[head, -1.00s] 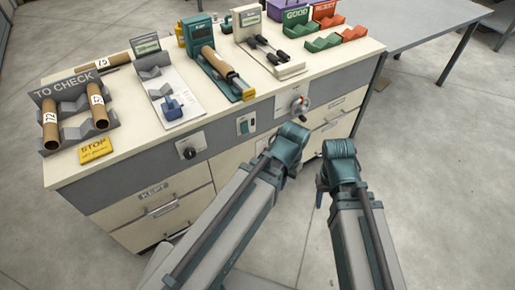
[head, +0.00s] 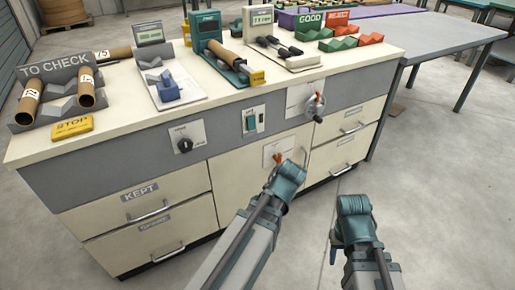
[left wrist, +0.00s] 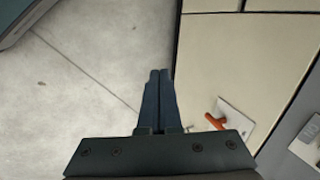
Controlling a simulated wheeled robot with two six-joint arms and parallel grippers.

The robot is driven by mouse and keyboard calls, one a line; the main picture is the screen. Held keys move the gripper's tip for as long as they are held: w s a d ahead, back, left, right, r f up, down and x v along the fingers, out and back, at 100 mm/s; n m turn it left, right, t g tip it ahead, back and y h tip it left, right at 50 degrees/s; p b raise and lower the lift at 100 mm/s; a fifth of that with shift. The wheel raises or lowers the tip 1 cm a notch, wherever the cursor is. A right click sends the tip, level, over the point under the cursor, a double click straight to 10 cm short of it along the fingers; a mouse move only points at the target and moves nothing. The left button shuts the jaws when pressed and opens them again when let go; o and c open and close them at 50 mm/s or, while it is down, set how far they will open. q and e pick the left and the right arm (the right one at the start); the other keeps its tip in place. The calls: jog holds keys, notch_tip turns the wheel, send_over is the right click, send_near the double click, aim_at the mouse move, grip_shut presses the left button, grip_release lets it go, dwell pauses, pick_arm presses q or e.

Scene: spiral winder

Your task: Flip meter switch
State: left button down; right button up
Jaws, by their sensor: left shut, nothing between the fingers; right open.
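The cabinet front carries several controls, and I cannot tell for sure which is the meter switch. A red lever (head: 278,158) on a pale plate sits low on the front, just beyond my left wrist; it also shows in the left wrist view (left wrist: 216,120). A green rocker switch (head: 250,122) is set higher, left of it. My right gripper (head: 336,246) is open, low over the floor.
A black knob (head: 185,145) and a red-handled crank (head: 316,104) stick out of the cabinet front. Drawers with handles (head: 148,211) lie below. A TO CHECK rack (head: 55,72) and other devices crowd the top. The floor at right is clear.

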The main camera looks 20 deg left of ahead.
pick_arm(q)
jog(key=w+r+m+t+y+b, duration=0.1)
jog(key=w+r+m+t+y, duration=0.7)
jog(key=m, duration=1.1)
jog(key=w+r+y, duration=0.1)
jog(key=w+r, duration=0.2)
jog(key=r, duration=0.3)
jog(key=shift+w+a+m+b, duration=0.3)
jog(key=shift+a+b, duration=0.1)
pick_arm(e)
notch_tip(320, 180, down, 4)
jog(key=shift+r, duration=0.1)
